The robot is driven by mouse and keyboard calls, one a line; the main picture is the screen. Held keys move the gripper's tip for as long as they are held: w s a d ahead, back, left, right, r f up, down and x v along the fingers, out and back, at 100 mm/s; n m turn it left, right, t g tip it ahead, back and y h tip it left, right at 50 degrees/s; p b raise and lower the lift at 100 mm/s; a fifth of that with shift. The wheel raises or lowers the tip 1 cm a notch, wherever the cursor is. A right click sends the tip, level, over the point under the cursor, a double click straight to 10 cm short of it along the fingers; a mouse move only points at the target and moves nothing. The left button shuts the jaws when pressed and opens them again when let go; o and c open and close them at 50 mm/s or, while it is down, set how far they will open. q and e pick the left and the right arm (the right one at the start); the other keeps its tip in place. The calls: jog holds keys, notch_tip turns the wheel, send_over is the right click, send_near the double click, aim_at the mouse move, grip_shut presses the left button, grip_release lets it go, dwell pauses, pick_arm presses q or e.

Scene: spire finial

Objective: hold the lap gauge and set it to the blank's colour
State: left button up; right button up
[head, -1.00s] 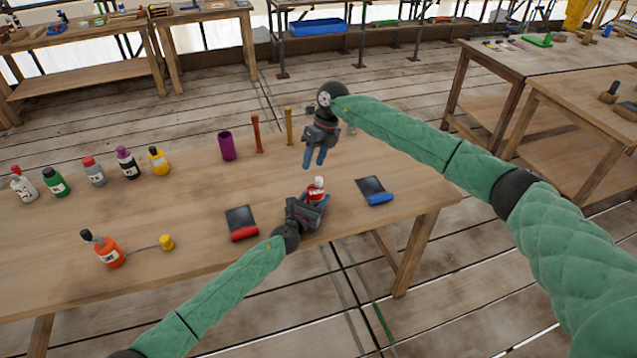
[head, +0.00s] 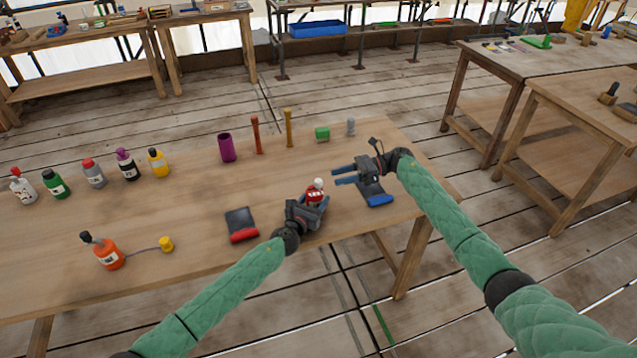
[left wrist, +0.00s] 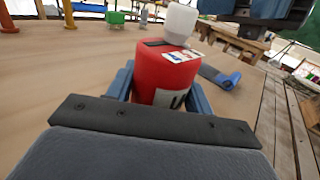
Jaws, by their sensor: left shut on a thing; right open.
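My left gripper (head: 314,203) is shut on a red bottle-like container (head: 315,194) with a white cap, near the table's front right. In the left wrist view the red container (left wrist: 166,76) stands between the two blue fingers, with a pale label and a dark strip near its top. My right gripper (head: 345,175) is open and empty, its fingers pointing left towards the red container, apart from it. A dark flat piece with a blue roll (head: 380,200) lies partly hidden under the right gripper. I cannot tell which thing is the lap gauge or the blank.
A dark flat piece with a red roll (head: 243,234) lies left of my left gripper. A purple cup (head: 226,148), a red stick (head: 257,135), an orange stick (head: 289,128) and a green block (head: 322,134) stand along the back. Several bottles and an orange bottle (head: 108,254) stand left.

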aim_at(318, 180)
jog(key=d+f+t+y, duration=0.2)
jog(key=d+f, duration=0.1)
jog(key=d, duration=0.1)
jog(key=shift+n, duration=0.3)
jog(key=a, duration=1.1)
jog(key=shift+s+a+r, duration=0.15)
jog(key=shift+r, duration=0.1)
grip_shut()
